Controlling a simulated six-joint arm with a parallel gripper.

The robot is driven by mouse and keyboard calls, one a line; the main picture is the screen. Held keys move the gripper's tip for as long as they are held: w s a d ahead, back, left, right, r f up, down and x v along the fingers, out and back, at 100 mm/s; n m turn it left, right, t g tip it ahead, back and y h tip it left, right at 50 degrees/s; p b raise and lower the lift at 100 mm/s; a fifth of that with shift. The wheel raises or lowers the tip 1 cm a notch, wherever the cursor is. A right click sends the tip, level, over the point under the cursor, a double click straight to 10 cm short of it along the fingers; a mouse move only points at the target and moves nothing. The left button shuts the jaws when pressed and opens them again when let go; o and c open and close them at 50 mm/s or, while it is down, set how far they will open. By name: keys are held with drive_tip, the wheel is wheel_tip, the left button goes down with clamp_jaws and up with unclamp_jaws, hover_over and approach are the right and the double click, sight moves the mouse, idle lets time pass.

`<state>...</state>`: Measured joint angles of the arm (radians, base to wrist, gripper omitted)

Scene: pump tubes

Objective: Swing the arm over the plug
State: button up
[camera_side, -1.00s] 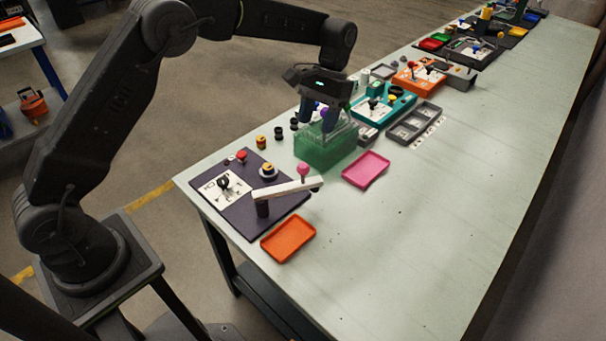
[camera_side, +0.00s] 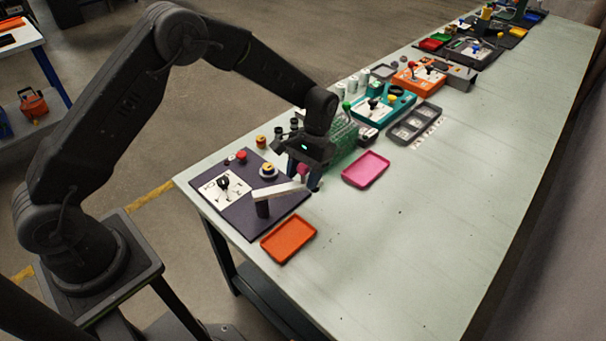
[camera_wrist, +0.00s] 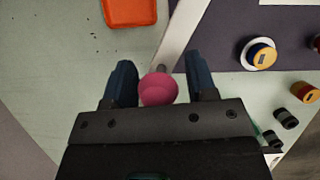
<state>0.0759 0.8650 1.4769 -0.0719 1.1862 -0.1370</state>
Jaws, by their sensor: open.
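The white swing arm (camera_side: 278,191) stands on a dark post at the front of the dark purple board (camera_side: 238,222). Its free end carries a pink knob (camera_side: 302,169). The plug (camera_side: 268,170), yellow-topped with a pale and blue ring, is on the board behind the arm; it is at upper right in the wrist view (camera_wrist: 262,55). The arm lies to one side of the plug. My gripper (camera_side: 303,176) is open and low at the arm's free end. In the wrist view the pink knob (camera_wrist: 158,89) is between the two fingers, with gaps on both sides.
A red button (camera_side: 241,156) and a black joystick (camera_side: 224,183) are on the board. An orange tray (camera_side: 288,239) lies in front, a pink tray (camera_side: 366,169) to the right. A green rack (camera_side: 342,142) stands just behind my gripper. The table's right side is clear.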

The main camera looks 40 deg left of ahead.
drive_tip(key=shift+f, duration=0.1)
drive_tip(key=shift+c, duration=0.4)
clamp_jaws()
drive_tip(key=shift+a, duration=0.15)
drive_tip(key=s+a+n+t+h, duration=0.1)
drive_tip(key=a+n+t+h, duration=0.2)
drive_tip(key=a+n, duration=0.8)
drive_tip(key=shift+s+a+n+h, duration=0.25)
drive_tip(key=shift+a+n+h, duration=0.15)
drive_tip(key=shift+n, duration=1.2)
drive_tip(key=shift+s, duration=0.1)
drive_tip(key=shift+o, duration=0.4)
unclamp_jaws()
